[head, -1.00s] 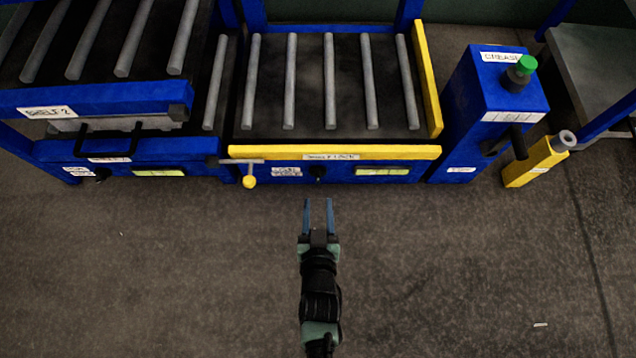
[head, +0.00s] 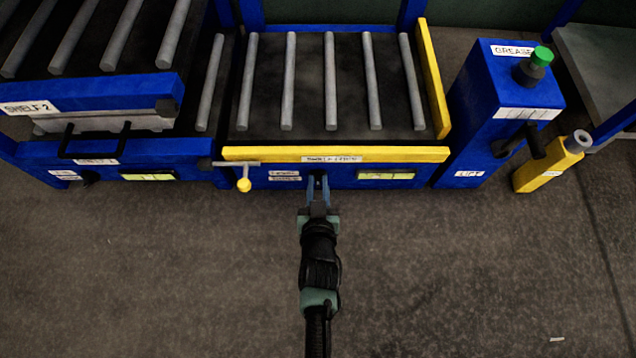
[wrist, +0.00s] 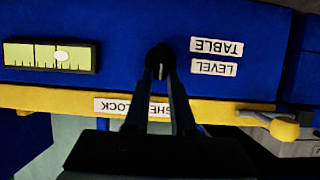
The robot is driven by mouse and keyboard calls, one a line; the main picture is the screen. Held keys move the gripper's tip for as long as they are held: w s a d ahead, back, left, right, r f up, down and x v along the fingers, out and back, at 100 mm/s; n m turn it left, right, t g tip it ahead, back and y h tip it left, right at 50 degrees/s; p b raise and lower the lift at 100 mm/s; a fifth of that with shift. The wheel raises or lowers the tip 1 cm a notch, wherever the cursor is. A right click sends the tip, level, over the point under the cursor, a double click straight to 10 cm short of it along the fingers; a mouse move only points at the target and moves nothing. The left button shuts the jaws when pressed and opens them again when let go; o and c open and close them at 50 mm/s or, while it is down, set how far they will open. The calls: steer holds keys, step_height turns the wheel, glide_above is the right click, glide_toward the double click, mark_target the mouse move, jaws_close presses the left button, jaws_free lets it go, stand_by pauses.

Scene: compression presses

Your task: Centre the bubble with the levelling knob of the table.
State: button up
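The levelling knob (head: 318,178) is a small dark knob on the blue front of the table (head: 340,185), beside the "LEVEL TABLE" labels (wrist: 215,57). It also shows in the wrist view (wrist: 159,55). My gripper (head: 318,183) has one finger on each side of the knob, and its fingers are drawn in close on it. The fingertips hide part of the knob. The yellow-green level vial (head: 386,174) is right of the knob in the head view. In the upside-down wrist view, its pale bubble (wrist: 62,56) sits a little right of the vial's middle, towards the knob.
A yellow shelf lock bar (head: 400,154) runs above the knob, with a yellow-ended handle (head: 244,185) at its left end. A blue lift post (head: 500,110) with a green-topped grease fitting and a yellow post (head: 550,165) stand right.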

jaws_close()
steer(key=shift+f+m+y+b, duration=0.1)
steer(key=shift+m+y+b, duration=0.25)
steer(key=shift+b, duration=0.25)
steer(key=shift+d+m+b, duration=0.1)
steer(key=shift+m+b, duration=0.15)
steer(key=shift+b, duration=0.05)
steer(key=shift+s+d+f+m+t+y+b, duration=0.15)
steer(key=shift+d+f+m+t+y, duration=0.3)
steer(key=shift+m+y, duration=1.2)
steer(key=shift+w+d+f+m+t+y+b, duration=0.1)
steer(key=shift+d+f+m+t+y+b, duration=0.35)
steer(key=shift+m, duration=2.3)
steer(key=shift+s+d+f+m+t+y+p, duration=0.15)
steer(key=shift+f+m+t+y, duration=0.3)
steer(key=shift+m+t+y, duration=1.15)
steer(key=shift+w+f+m+g+h, duration=0.1)
steer(key=shift+m+g+h, duration=0.5)
steer(key=shift+m, duration=0.5)
steer(key=shift+o, duration=2.2)
jaws_free()
steer(key=shift+d, duration=0.1)
